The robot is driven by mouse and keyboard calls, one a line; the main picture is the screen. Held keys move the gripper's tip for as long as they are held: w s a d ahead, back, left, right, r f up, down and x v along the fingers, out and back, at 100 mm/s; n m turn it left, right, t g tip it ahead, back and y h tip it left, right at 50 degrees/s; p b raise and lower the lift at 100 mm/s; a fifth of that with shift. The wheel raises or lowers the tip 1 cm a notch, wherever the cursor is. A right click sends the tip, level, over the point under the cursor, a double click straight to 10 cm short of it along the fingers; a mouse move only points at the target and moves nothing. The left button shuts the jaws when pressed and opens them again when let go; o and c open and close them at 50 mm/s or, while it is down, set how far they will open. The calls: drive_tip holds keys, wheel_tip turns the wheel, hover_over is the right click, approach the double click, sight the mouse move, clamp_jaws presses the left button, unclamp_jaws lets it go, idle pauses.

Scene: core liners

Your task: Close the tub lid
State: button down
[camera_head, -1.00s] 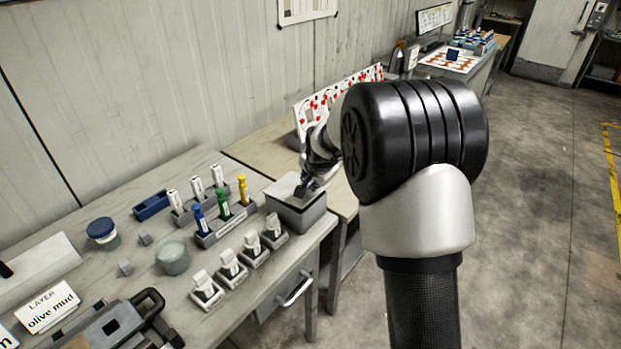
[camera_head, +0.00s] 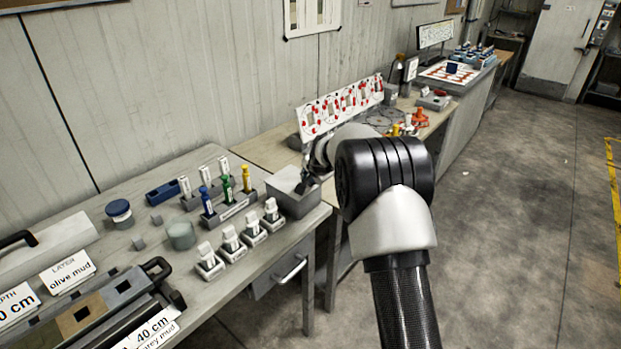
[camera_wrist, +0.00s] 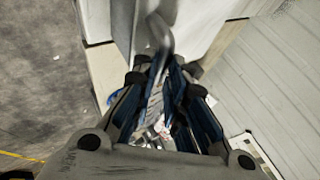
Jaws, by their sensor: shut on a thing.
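The grey tub (camera_head: 294,203) stands at the right end of the near workbench. Its pale top, which looks like the lid (camera_head: 284,179), shows at the rim; I cannot tell its exact angle. My gripper (camera_head: 306,186) is at the tub's right side by the top, partly hidden by my arm. In the wrist view my gripper (camera_wrist: 160,75) has its blue-lined fingers closed around a grey curved piece, seemingly part of the lid. The exact contact is blurred.
Left of the tub stand a rack with coloured markers (camera_head: 227,205) and several white-capped holders (camera_head: 232,238). A round grey jar (camera_head: 181,236) and a blue-topped jar (camera_head: 119,212) stand farther left. A red-dotted board (camera_head: 340,107) stands behind.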

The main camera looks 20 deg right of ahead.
sight(312, 188)
drive_tip(key=f, duration=0.1)
drive_tip(key=s+f, duration=0.1)
drive_tip(key=shift+s+d+f+g, duration=0.2)
drive_tip(key=shift+f+g, duration=0.1)
drive_tip(key=shift+f, duration=0.05)
drive_tip(key=c, duration=1.9)
unclamp_jaws()
drive_tip(key=shift+d, duration=0.15)
drive_tip(key=shift+w, duration=0.1)
drive_tip(key=shift+r, duration=0.1)
drive_tip(key=shift+s+r, duration=0.2)
drive_tip(key=shift+r, duration=0.1)
drive_tip(key=v, duration=1.1)
drive_tip(key=shift+r, duration=0.55)
drive_tip(key=shift+w, duration=0.1)
